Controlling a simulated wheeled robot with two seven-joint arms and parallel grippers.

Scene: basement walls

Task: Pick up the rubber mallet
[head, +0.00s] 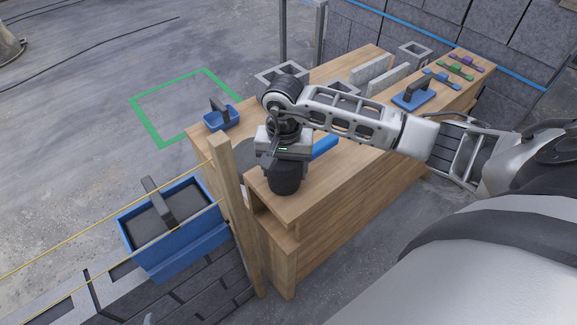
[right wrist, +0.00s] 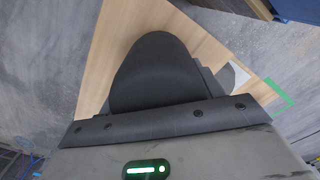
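My right arm reaches in from the right in the head view, and its gripper (head: 285,180) points down over the near end of the wooden bench (head: 345,190). A dark rounded form is at its lower end; it also fills the middle of the right wrist view (right wrist: 155,75). I cannot tell whether this is only my dark fingers or also a mallet head. A blue bar (head: 325,147) lies on the bench just right of the gripper, partly hidden by it. No mallet can be made out for certain. My left gripper is out of view.
A blue float (head: 412,97), small coloured tools (head: 455,68) and grey blocks (head: 370,78) lie farther along the bench. A small blue tub (head: 222,118) is at its left edge. A wooden post (head: 233,215) and blue trough (head: 175,240) stand left. Green tape (head: 150,125) marks open floor.

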